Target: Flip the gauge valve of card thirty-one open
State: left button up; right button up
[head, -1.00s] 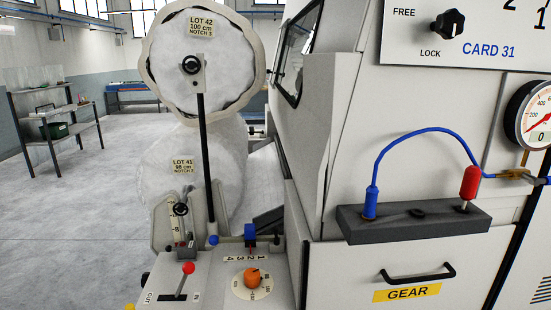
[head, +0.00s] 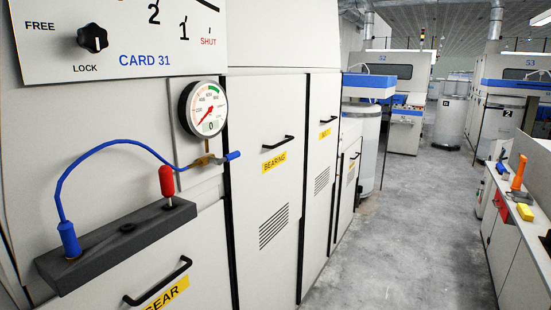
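The gauge valve (head: 203,160) is a small brass body on the pipe just below a round white gauge (head: 205,109) on the card's white front. Its blue lever (head: 233,156) sticks out to the right, roughly level and across the upright pipe. The gauge's red needle points to the lower left, and a small plate under it reads 0. The panel (head: 140,35) at the upper left is marked CARD 31. Neither of my grippers shows in the head view.
A dark ledge (head: 120,262) with a blue plug (head: 68,240) and a red-handled tool (head: 167,182) juts out left of the valve. A blue cord (head: 105,148) arcs above it. Door handles project from the front. The aisle floor (head: 400,220) is clear; a bench (head: 510,225) stands right.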

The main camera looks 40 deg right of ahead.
aim_at(233, 155)
jog(key=z, duration=1)
